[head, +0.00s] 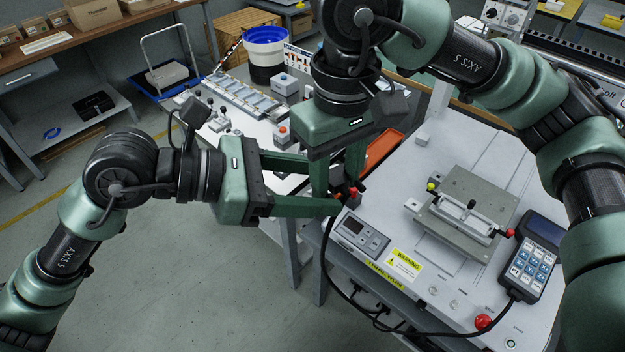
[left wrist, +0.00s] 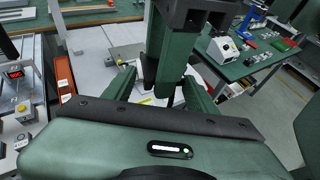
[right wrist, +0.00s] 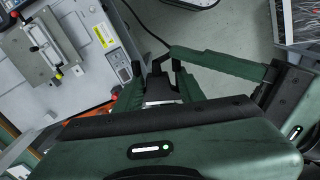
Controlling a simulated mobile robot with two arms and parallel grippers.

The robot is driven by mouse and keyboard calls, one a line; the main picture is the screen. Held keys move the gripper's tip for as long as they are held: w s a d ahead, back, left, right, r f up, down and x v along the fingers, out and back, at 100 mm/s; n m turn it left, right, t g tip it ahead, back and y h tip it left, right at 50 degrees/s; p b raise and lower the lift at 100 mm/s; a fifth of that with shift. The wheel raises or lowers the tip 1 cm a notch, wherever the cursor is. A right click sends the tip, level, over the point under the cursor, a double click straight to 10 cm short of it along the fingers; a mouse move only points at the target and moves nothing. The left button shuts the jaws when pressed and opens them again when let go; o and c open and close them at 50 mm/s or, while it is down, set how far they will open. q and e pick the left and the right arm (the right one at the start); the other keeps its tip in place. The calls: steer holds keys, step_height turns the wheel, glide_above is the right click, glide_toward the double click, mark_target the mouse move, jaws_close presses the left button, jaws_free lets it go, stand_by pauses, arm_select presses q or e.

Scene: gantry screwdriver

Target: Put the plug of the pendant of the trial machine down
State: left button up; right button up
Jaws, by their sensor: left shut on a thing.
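My left gripper (head: 338,207) reaches in from the left at the near left corner of the trial machine (head: 459,295). It is shut on the plug, which is mostly hidden by the fingers. A black cable (head: 347,291) hangs from there and loops along the front edge to the pendant (head: 534,257). The pendant is dark blue with a keypad and lies at the machine's right. My right gripper (head: 338,186) points down right at the left fingertips. Its fingers (right wrist: 158,82) show in the right wrist view, but whether they are shut is unclear.
A grey clamp fixture (head: 465,213) stands on the machine top. A red button (head: 483,321) sits near the front edge, and a control panel (head: 361,235) at the left. An orange bin (head: 383,147) lies behind my right gripper. Open floor (head: 190,270) lies to the left.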

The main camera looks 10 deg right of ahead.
arm_select(q)
steer(key=shift+w, duration=0.35)
arm_select(e)
steer(key=shift+s, duration=0.2)
